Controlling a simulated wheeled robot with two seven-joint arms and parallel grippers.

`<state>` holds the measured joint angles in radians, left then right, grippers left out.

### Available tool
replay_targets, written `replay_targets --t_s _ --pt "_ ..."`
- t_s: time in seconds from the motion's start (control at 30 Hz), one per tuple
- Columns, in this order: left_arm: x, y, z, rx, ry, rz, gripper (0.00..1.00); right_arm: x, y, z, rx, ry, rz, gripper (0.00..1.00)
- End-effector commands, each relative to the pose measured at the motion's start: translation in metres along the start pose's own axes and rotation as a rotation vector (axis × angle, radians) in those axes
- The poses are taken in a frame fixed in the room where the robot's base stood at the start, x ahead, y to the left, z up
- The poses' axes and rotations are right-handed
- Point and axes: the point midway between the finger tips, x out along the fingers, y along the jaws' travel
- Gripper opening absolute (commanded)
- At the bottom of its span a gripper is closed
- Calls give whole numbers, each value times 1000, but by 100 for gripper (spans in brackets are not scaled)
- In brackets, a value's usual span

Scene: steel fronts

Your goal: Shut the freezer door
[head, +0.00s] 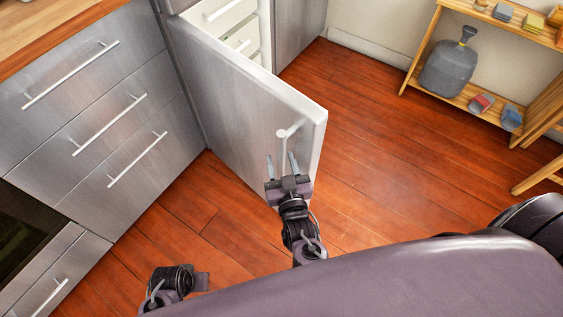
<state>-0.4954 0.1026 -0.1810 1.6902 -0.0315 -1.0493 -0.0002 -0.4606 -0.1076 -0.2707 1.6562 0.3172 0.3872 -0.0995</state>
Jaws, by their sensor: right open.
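The freezer door (240,95) stands wide open, its steel outer face towards me and its pale edge at the right. Its light bar handle (283,134) is near the free edge. White drawers (245,38) show inside the freezer behind the door. My right gripper (282,164) is open, in front of the door near the free edge. Its two fingers point at the door, to either side of the handle's lower part in the picture; I cannot tell whether they touch. My left gripper's fingers are not seen; a dark part of me shows at bottom left.
Steel drawers (110,115) under a wooden worktop (50,28) stand left of the door, with an oven (25,235) below left. The wooden floor (370,145) between is clear.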

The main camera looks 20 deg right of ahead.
Motion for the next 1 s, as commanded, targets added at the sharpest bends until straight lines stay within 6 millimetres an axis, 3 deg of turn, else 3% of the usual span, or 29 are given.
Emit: replay_targets --t_s 0.2,0.5,0.8,1.0 --pt "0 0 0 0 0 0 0 0 0 0 0 -1 0 40" --pt "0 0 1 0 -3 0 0 0 0 0 0 -1 0 0" --pt "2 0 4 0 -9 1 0 0 2 0 -1 -1 -2 0" --pt "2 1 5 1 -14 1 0 6 14 1 -5 -1 -25 0"
